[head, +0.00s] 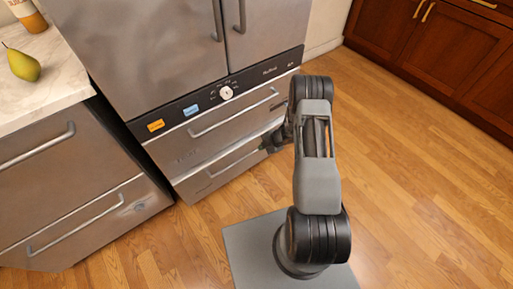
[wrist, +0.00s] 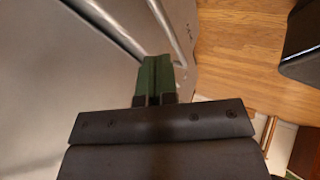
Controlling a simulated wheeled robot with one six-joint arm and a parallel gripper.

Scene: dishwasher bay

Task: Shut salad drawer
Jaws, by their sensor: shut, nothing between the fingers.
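The steel unit has two drawers under its control panel: an upper drawer (head: 217,134) and a lower drawer (head: 217,175), each with a long bar handle. No readable label tells me which is the salad drawer. Both fronts look about flush; any small gap is too fine to tell. My gripper (head: 268,146) is low at the right end of the lower drawer, partly hidden by my arm. In the wrist view its green fingers (wrist: 155,78) are together and empty, close to the steel front beside the handle bars (wrist: 168,28). I cannot tell whether they touch it.
The control panel (head: 226,93) has a dial, with orange and blue labels. Tall steel doors (head: 150,45) above are shut. A counter (head: 45,75) with a pear (head: 23,65) stands left, over another drawer unit (head: 75,190). Wooden cabinets (head: 440,50) stand right. The wood floor between is clear.

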